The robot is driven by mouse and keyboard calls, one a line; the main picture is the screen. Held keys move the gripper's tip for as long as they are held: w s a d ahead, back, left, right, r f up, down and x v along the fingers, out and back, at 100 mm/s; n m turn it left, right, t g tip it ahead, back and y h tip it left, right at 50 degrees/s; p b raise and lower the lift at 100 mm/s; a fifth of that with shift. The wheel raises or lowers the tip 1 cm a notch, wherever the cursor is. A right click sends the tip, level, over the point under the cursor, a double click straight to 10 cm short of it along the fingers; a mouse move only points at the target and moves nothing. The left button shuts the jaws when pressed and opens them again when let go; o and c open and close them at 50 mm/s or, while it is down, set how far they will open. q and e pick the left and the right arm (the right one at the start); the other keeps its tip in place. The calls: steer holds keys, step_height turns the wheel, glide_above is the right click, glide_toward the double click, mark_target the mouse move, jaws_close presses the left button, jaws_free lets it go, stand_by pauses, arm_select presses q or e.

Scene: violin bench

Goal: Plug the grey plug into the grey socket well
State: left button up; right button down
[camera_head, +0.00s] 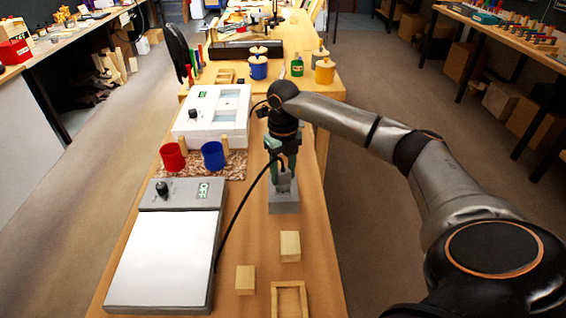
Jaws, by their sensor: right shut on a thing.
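The grey plug (284,183) is between the fingers of my right gripper (283,172), which points straight down and is shut on it. The plug looks upright. Directly below it is the grey socket well (285,207), a block on the bench. The plug's lower end is at or just over the top of the well; I cannot tell how far in it is. A black cable (238,215) runs from the plug down to a grey box with a white panel (160,260), a knob and an "OFF" label. My left gripper is not in view.
Two wooden blocks (290,246) (245,279) and a wooden tray (289,289) lie in front of the well. Red (172,157) and blue (212,156) cups stand on a mat at left. A white device (212,118) is behind them. The bench's right edge is close.

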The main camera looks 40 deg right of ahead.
mark_target(283, 171)
steer(key=shift+f+b, duration=0.75)
steer(key=shift+f, duration=0.65)
stand_by(0.4)
steer(key=shift+c, duration=1.4)
jaws_free()
steer(key=shift+r, duration=0.35)
step_height(283, 171, up, 11)
steer(key=shift+f, duration=0.1)
steer(key=shift+r, duration=0.5)
steer(key=shift+r, duration=0.1)
